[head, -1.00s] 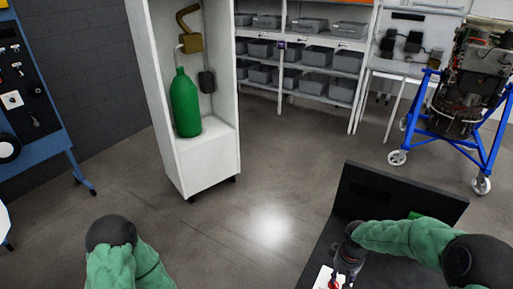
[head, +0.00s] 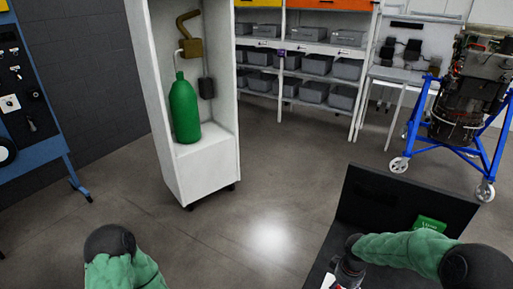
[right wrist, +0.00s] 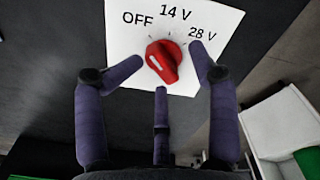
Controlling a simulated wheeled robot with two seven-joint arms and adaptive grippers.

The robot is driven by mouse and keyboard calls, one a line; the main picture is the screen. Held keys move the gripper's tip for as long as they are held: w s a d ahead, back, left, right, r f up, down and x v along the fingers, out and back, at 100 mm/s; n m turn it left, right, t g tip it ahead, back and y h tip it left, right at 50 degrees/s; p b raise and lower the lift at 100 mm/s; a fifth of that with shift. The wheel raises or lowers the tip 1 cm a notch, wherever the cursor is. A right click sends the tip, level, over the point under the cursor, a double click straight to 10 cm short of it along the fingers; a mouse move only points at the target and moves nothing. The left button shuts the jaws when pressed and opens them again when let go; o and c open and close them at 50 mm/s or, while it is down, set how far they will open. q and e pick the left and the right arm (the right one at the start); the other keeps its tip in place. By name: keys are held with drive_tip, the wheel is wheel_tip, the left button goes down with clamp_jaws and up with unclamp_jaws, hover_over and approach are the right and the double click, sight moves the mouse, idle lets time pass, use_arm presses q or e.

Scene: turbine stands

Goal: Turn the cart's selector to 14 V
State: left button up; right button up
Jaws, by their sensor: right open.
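The red selector knob (right wrist: 163,62) sits on a white plate (right wrist: 205,20) marked OFF, 14 V and 28 V in the right wrist view. Its ridge slants from upper left to lower right, the upper end nearer the OFF side. My right gripper (right wrist: 167,66) is open, its fingers spread around the knob; I cannot tell whether any touches it. In the head view the dark cart (head: 400,205) stands at lower right, with my right gripper (head: 347,274) low over it.
A white cabinet (head: 205,175) with a green cylinder (head: 184,110) stands left of centre. Shelves with grey bins (head: 313,92) and an engine on a blue stand (head: 458,145) are behind. A blue tool panel (head: 35,130) is at left. Floor between cabinet and cart is clear.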

drive_tip(key=shift+f, duration=0.85)
drive_tip(key=shift+a+r, duration=0.15)
drive_tip(key=shift+r, duration=0.05)
drive_tip(key=shift+a, duration=0.2)
drive_tip(key=o, duration=0.6)
drive_tip(key=shift+w, duration=0.1)
drive_tip(key=c, duration=0.7)
drive_tip(key=shift+c, duration=0.7)
drive_tip(key=shift+o, duration=0.2)
